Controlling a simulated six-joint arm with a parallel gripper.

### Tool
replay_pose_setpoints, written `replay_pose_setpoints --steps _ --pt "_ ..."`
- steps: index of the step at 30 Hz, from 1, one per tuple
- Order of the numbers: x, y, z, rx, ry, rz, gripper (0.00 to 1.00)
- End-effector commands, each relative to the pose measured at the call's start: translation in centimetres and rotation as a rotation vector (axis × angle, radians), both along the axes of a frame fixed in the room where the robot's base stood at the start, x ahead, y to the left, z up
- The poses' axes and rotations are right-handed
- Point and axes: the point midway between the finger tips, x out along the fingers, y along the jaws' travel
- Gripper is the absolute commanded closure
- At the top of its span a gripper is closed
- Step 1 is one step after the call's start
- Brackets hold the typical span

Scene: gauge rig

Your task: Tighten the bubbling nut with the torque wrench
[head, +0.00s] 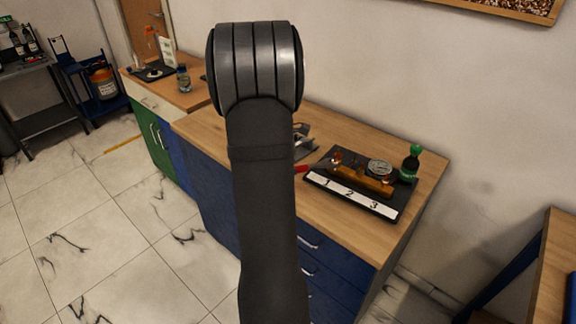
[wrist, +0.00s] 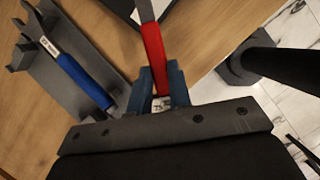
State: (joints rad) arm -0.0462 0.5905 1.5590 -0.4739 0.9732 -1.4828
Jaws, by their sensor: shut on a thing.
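My gripper (wrist: 160,78) is shut on a red-handled tool (wrist: 153,45). Its grey shaft runs up out of the wrist view, so its head is hidden. In the head view my arm hides the gripper, and only a bit of the red handle (head: 301,169) shows, left of the gauge rig. The rig is a black board (head: 318,186) with a white strip numbered 1, 2, 3, and a brass-coloured manifold (head: 352,178) lies across it. A round gauge (head: 379,168) and a green bottle (head: 411,162) stand at its back right. The nuts and any bubbles are too small to tell.
A blue-handled tool (wrist: 78,75) lies on a grey holder (wrist: 48,82) left of my gripper. The wooden bench top (head: 408,213) is bare around the rig's right end. A second bench (head: 198,98) with a small jar (head: 183,78) stands behind left.

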Motion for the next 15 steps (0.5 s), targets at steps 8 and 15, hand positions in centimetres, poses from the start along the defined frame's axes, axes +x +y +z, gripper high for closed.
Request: replay_pose_setpoints --steps 8,15 --pt "0.16 -0.59 0.04 0.0 -0.001 -0.001 1.0" --pt "0.27 -1.08 0.04 0.0 -0.002 -0.001 1.0"
